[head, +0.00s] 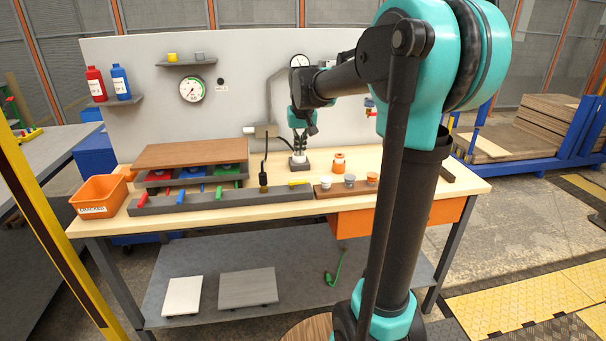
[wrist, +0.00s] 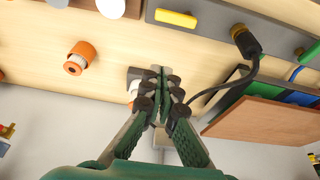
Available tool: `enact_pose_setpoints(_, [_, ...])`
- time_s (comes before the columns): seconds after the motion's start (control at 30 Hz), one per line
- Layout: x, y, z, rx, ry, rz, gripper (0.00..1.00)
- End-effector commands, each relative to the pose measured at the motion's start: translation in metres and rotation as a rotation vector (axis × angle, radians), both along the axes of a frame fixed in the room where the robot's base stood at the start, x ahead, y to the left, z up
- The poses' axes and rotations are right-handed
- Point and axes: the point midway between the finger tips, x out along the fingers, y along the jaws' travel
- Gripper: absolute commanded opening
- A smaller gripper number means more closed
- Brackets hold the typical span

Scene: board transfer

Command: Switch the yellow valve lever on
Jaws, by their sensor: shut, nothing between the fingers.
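The yellow valve lever (head: 299,183) lies lengthwise along the right part of the long grey bar at the front of the bench. My gripper (head: 301,147) is shut and empty, pointing down over a small grey block (head: 299,166) behind the bar. In the wrist view the closed fingertips (wrist: 163,72) appear beside that block, apart from the yellow lever. The fingers partly hide the block and a white part by it.
On the bar (head: 235,197) are red, blue and green levers and a black plug (head: 263,189) with a cable rising behind it. An orange-topped piece (head: 339,163) and a brown rack of jars (head: 345,190) stand to the right. A brown board (head: 190,153) lies at left.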

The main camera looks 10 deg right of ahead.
Motion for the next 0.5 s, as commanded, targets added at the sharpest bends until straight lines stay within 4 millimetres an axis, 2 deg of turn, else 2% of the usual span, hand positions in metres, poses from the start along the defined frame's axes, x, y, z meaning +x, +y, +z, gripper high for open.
enact_pose_setpoints(0.17, [0.003,0.0,-0.008,0.0,0.0,0.0,0.0])
enact_pose_setpoints(0.5, [0.022,0.0,-0.062,0.0,0.0,0.0,0.0])
